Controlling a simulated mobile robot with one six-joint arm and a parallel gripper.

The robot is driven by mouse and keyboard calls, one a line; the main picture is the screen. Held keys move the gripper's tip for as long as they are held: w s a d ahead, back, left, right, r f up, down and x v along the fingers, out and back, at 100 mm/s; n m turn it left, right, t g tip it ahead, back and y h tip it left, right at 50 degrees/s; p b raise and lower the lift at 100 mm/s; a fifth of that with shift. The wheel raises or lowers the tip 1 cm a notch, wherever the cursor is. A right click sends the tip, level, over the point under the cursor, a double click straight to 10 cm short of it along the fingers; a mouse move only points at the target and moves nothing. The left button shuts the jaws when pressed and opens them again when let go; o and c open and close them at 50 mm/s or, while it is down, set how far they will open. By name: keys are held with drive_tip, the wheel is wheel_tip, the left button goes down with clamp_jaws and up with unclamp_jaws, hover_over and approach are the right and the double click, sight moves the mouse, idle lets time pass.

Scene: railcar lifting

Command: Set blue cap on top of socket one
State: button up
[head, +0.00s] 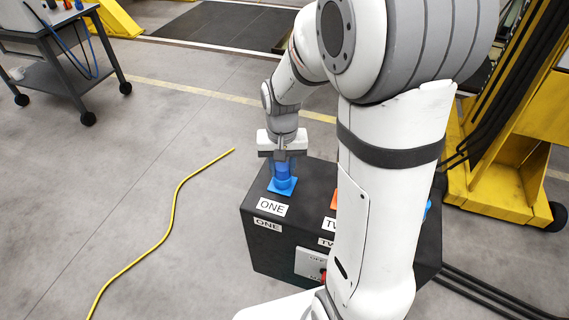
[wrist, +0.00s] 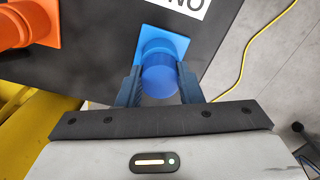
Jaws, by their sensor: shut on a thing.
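In the wrist view the cap (wrist: 160,82) is a round blue cylinder between the two dark fingers of my gripper (wrist: 159,88). Socket one (head: 282,187) is blue with a square base, on the box top beside the label "ONE". In the wrist view the socket (wrist: 178,42) lies directly beyond the cap and in line with it. I cannot tell whether the cap touches the socket or is just above it.
The black box (head: 262,238) also bears an orange socket (wrist: 35,20), partly hidden by my arm in the head view. A yellow cable (head: 172,215) lies on the floor at left. A yellow machine frame (head: 495,190) stands right; a wheeled cart (head: 52,75) stands far left.

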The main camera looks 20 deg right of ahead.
sight(282, 167)
drive_tip(key=shift+f, duration=0.25)
drive_tip(key=o, duration=0.9)
drive_tip(key=shift+r, duration=0.1)
drive_tip(key=shift+r, duration=0.1)
drive_tip(key=shift+r+p, duration=0.35)
wheel_tip(282, 167, up, 11)
drive_tip(key=s+n+t, duration=0.1)
drive_tip(key=s, duration=0.3)
drive_tip(key=s+t, duration=0.1)
drive_tip(key=s, duration=0.4)
drive_tip(key=s+n+t, duration=0.1)
drive_tip(key=s, duration=0.4)
drive_tip(key=shift+s+d+r+n+b, duration=0.2)
drive_tip(key=shift+d+r+n+b, duration=0.05)
drive_tip(key=shift+d+n+b, duration=0.05)
